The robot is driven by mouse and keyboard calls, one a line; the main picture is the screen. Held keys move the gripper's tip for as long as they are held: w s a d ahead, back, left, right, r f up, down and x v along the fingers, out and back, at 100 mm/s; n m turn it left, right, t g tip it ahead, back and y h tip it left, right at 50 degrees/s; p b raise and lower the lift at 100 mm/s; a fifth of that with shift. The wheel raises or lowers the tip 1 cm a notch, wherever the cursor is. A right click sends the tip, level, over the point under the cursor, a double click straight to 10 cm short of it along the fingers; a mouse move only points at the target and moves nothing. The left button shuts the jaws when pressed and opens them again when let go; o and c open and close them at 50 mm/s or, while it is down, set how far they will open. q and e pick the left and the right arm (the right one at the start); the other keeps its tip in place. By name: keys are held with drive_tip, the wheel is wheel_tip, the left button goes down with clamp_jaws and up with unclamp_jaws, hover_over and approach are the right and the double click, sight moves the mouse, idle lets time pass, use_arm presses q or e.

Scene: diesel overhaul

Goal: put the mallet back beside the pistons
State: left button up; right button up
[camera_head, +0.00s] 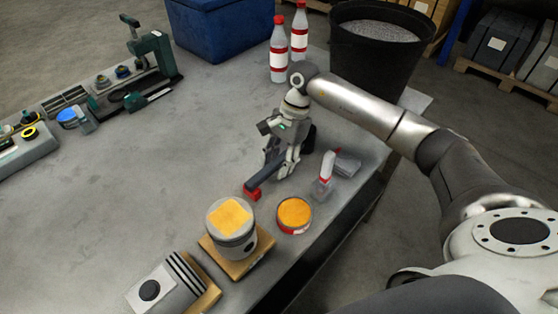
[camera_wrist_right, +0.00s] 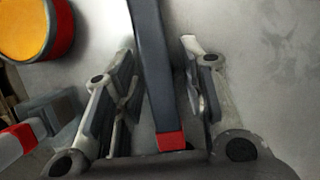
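The mallet has a dark handle (camera_head: 264,174) and a red head (camera_head: 252,192), lying near the table's right edge. My right gripper (camera_head: 281,174) points down over the handle. In the right wrist view the handle (camera_wrist_right: 154,70) with its red end runs between the two open fingers (camera_wrist_right: 158,52), with a gap showing on each side. One piston (camera_head: 232,222) with a yellow-orange top stands on a cardboard piece in front. A second piston (camera_head: 168,284) lies nearer the bottom edge. My left gripper is out of view.
Two red-and-white bottles (camera_head: 278,55) and a black bin (camera_head: 377,50) are behind. The table (camera_head: 180,140) left of the mallet is clear.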

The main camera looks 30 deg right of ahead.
drive_tip(key=v, duration=1.2)
